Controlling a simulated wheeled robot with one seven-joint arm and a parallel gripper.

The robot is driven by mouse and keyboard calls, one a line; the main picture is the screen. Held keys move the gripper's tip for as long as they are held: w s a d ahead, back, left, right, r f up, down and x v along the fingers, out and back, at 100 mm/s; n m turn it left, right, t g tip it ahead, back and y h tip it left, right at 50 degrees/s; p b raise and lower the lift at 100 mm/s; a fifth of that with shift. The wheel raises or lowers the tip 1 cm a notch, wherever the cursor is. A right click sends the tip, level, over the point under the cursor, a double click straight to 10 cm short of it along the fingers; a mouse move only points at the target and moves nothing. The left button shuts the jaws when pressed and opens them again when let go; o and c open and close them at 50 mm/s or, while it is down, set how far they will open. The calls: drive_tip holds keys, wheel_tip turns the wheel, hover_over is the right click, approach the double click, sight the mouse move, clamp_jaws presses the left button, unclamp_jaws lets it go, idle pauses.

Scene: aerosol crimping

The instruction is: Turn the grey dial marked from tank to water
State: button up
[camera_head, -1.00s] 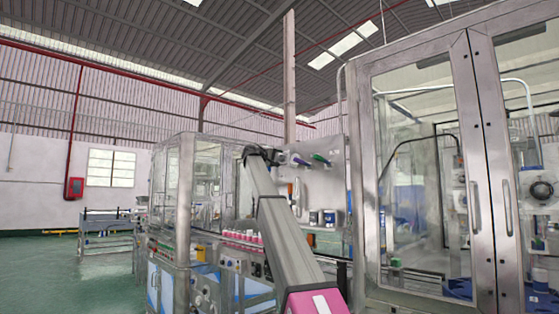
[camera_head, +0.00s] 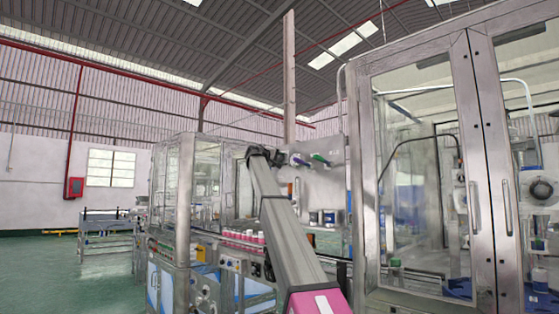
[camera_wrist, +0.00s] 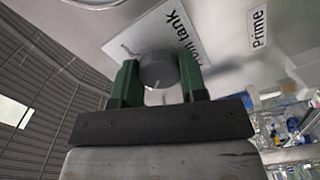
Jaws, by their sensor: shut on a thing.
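The grey dial (camera_wrist: 158,69) is a round knob with a pale line on its face, in the upper middle of the wrist view. It sits on a metal panel, partly over a white label (camera_wrist: 150,30) reading "...om tank", whose start is covered. My gripper (camera_wrist: 159,76) has green fingers, one on each side of the dial, and is shut on it. In the head view my gripper (camera_head: 276,158) is small at the panel (camera_head: 325,180), and the dial cannot be made out there.
A "Prime" label (camera_wrist: 258,28) is right of the dial. In the head view, a blue handle (camera_head: 299,160) and a green handle (camera_head: 320,158) stick out of the panel beside my gripper. Pink bottles (camera_head: 243,237) stand below; a glazed cabinet (camera_head: 420,170) is to the right.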

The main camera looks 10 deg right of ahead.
drive_tip(key=m, duration=0.4)
drive_tip(key=shift+m, duration=2.1)
drive_tip(key=o, duration=0.9)
drive_tip(key=shift+s+a, duration=0.1)
drive_tip(key=v, duration=1)
drive_tip(key=shift+s+a, duration=0.2)
drive_tip(key=shift+a, duration=0.05)
